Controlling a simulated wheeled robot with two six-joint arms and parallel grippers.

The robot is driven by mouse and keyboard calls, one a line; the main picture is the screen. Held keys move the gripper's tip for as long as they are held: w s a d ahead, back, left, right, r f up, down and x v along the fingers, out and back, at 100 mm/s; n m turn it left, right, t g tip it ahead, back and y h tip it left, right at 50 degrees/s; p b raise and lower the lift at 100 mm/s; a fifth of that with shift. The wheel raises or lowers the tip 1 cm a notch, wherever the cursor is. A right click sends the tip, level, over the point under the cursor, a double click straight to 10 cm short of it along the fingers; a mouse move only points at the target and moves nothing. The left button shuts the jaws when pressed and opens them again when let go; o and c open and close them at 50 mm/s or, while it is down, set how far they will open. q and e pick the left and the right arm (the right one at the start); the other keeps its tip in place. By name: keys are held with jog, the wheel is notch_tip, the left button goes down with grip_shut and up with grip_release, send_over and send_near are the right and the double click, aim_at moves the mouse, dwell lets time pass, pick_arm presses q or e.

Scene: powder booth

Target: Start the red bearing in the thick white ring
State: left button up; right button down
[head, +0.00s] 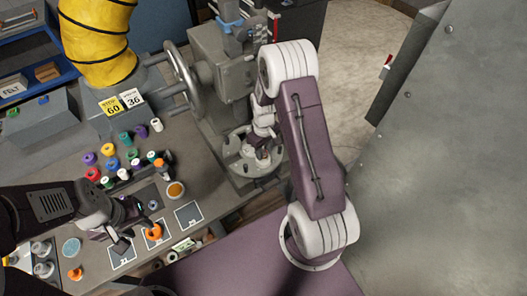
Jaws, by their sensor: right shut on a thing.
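My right gripper (263,146) points down over the round grey fixture (240,167) below the press. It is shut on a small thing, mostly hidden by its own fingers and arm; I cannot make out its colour. Small pale parts show in the fixture under the fingertips; I cannot tell which is the thick white ring or whether they touch the held thing. My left gripper (128,225) hangs low over the front of the bench, its dark fingers apart and empty. A red piece (92,174) stands among the coloured pieces on the bench.
Several coloured rings and spools stand on the bench (203,167). An orange ring (153,232) lies on a marked card near my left gripper. The grey press (217,60) with its handwheel (181,80) stands behind the fixture. A metal wall (450,160) closes the right side.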

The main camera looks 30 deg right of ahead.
jog(key=shift+w+d, duration=0.15)
jog(key=shift+w, duration=0.05)
jog(key=shift+s+a+r, duration=0.1)
jog(key=shift+s+a, duration=0.1)
jog(key=shift+s, duration=0.05)
jog(key=shift+w+d+f, duration=0.15)
jog(key=shift+f, duration=0.2)
jog(key=shift+f+b, duration=0.1)
jog(key=shift+b, duration=0.2)
jog(key=shift+f, duration=0.3)
jog(key=c, duration=1)
grip_release()
jog(key=shift+o, duration=0.2)
jog(key=shift+r, duration=0.1)
